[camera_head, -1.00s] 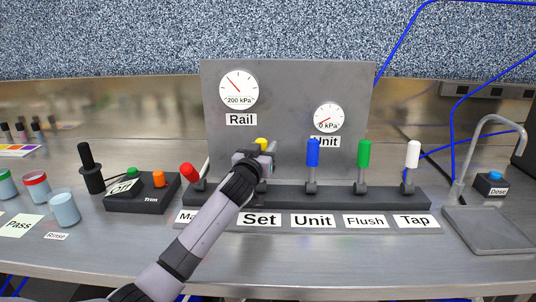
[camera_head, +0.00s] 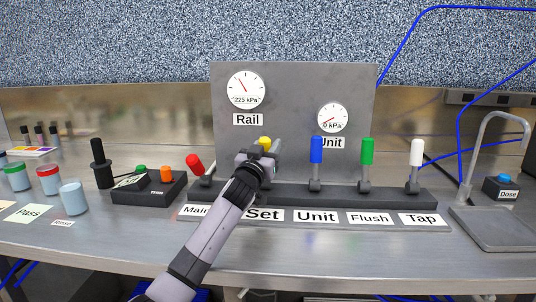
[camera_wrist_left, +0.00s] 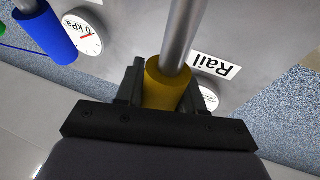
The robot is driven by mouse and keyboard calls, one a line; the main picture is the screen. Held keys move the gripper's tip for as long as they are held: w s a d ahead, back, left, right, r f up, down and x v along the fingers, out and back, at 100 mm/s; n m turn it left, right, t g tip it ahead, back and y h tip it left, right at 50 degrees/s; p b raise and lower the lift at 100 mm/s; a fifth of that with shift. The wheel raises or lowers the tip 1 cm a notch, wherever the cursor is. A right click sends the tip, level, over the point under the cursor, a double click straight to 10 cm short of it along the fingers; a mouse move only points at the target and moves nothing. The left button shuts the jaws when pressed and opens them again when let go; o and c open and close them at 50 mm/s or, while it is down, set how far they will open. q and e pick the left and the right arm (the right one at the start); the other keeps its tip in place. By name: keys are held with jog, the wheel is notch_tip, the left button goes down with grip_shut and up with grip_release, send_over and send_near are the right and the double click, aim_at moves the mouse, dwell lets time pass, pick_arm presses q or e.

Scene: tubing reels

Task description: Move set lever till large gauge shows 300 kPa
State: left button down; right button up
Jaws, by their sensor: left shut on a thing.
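The set lever has a yellow handle (camera_head: 265,143) and stands above the "Set" label (camera_head: 264,214). My left gripper (camera_head: 258,157) is shut on the yellow handle, which also shows between its fingers in the left wrist view (camera_wrist_left: 166,85). The arm hides the lever's lower part. The large gauge (camera_head: 246,90), labelled "Rail", reads 225 kPa. The small gauge (camera_head: 333,118), labelled "Unit", reads 0 kPa. My right gripper is not in view.
A red lever (camera_head: 195,164) leans left beside the set lever. Blue (camera_head: 316,150), green (camera_head: 367,151) and white (camera_head: 417,152) levers stand upright to the right. A black Trim box (camera_head: 150,190) and cups are at left, a tap with a tray (camera_head: 492,232) at right.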

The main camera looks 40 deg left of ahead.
pick_arm(q)
jog(key=c, duration=0.8)
grip_release()
jog(key=shift+v, duration=3.6)
